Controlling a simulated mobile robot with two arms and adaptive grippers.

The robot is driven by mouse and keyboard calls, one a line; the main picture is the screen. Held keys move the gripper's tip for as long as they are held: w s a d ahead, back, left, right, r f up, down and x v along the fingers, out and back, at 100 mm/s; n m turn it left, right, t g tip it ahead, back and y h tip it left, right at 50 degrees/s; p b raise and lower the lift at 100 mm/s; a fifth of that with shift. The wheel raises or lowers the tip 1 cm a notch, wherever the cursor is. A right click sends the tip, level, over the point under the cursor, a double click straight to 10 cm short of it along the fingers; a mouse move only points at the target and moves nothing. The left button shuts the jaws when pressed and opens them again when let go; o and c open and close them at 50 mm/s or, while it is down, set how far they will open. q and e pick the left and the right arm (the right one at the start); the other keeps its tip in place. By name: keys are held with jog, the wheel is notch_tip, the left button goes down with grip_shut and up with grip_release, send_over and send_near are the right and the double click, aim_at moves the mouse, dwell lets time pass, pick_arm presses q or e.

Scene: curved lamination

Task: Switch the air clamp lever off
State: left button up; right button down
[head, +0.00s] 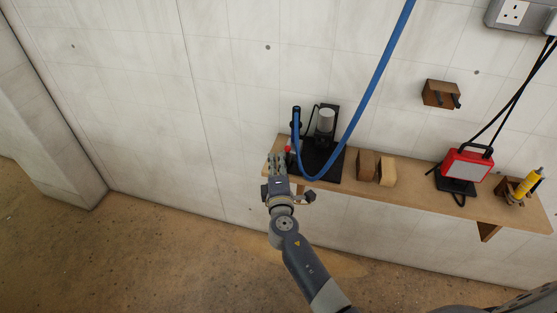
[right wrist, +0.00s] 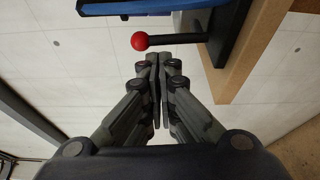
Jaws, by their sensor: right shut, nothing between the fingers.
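The air clamp (head: 322,155) stands on the left end of a wooden shelf, with a black base and a grey cylinder. A blue hose (head: 372,95) loops down to it. Its lever ends in a red ball knob (head: 288,149); in the right wrist view the red ball (right wrist: 140,41) sits on a black rod (right wrist: 178,39) pointing left. My right gripper (head: 277,160) is at the shelf's left end, close to the knob. In the right wrist view its fingers (right wrist: 158,60) are shut and empty, just below the knob and rod and seemingly apart from them. My left gripper is not in view.
The wooden shelf (head: 410,190) also holds wooden blocks (head: 376,168), a red work lamp (head: 467,164) and a yellow tool (head: 528,183). A wooden holder (head: 440,94) is on the wall above. The wall and floor left of the shelf are clear.

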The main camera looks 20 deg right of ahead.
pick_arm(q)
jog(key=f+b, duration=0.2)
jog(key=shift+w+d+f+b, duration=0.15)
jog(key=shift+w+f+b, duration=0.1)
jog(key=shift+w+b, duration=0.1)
pick_arm(e)
jog(key=shift+s+d+r+m, duration=0.1)
jog(key=shift+d+r+m, duration=0.05)
jog(key=shift+d+m, duration=0.5)
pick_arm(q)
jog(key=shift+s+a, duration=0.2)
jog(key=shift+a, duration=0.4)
pick_arm(e)
jog(key=v, duration=0.8)
jog(key=shift+a, duration=0.15)
